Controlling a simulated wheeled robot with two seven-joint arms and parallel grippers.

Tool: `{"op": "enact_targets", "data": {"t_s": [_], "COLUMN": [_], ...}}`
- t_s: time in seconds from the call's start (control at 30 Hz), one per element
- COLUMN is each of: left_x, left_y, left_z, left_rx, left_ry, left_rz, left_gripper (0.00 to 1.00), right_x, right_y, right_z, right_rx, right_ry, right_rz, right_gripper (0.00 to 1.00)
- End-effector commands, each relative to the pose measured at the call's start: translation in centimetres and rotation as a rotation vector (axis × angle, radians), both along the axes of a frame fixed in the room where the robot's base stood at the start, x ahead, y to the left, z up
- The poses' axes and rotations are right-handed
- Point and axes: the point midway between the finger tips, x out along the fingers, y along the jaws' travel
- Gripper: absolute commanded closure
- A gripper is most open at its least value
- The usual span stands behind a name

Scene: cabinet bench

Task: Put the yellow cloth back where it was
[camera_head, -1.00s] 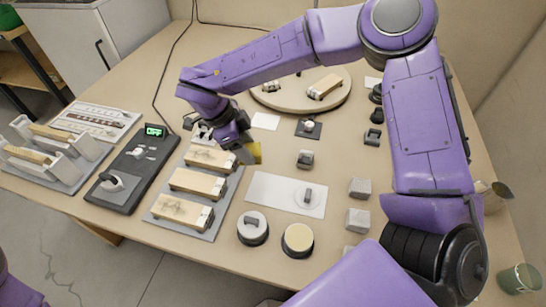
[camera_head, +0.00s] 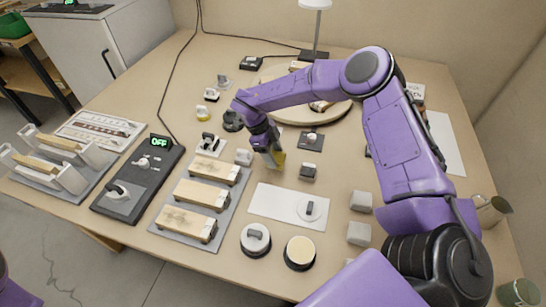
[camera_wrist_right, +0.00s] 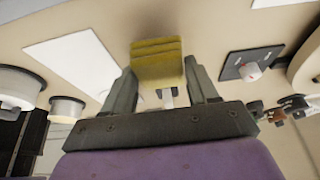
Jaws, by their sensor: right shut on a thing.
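My right gripper (camera_head: 272,150) is shut on the yellow cloth (camera_head: 279,159), over the middle of the table. In the right wrist view the cloth (camera_wrist_right: 158,62) is a ribbed, folded yellow piece between the two fingers of the right gripper (camera_wrist_right: 164,92). In the head view the fingers partly hide it. I cannot tell whether its lower edge touches the table. My left gripper is not in view; only a bit of my purple left arm shows at the lower left edge.
A white board (camera_head: 270,206) with a grey round piece lies in front of the gripper. A dark plate with a knob (camera_head: 311,146) and a small dark block (camera_head: 308,173) are to its right. A round turntable (camera_head: 345,117) stands behind; a grey tray with wooden blocks (camera_head: 226,222) is left.

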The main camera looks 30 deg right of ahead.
Motion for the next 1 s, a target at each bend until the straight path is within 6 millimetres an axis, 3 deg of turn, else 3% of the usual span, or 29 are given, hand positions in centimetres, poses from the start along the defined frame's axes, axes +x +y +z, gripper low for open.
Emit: {"op": "enact_targets", "data": {"t_s": [0.13,0.5,0.53,0.6,0.87,1.0], "left_x": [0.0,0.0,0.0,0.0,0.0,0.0], "left_y": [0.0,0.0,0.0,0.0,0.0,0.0], "left_z": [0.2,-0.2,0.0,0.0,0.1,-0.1], "left_rx": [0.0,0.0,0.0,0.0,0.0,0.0], "left_ry": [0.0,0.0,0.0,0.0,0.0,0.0], "left_rz": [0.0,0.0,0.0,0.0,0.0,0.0], "left_gripper": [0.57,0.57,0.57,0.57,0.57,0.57], "right_x": [-0.1,-0.1,-0.1,-0.1,-0.1,0.4], "right_y": [0.2,0.2,0.2,0.2,0.2,0.6], "right_z": [-2.3,-3.0,-2.8,-2.8,-2.7,-1.4], "right_rx": [0.0,0.001,0.001,0.001,0.001,0.0], "right_ry": [0.004,0.002,0.001,0.002,0.001,-0.001], "right_rz": [0.001,0.001,0.001,0.001,0.001,0.001], "right_gripper": [0.7,0.7,0.32,0.16,0.16,0.16]}}
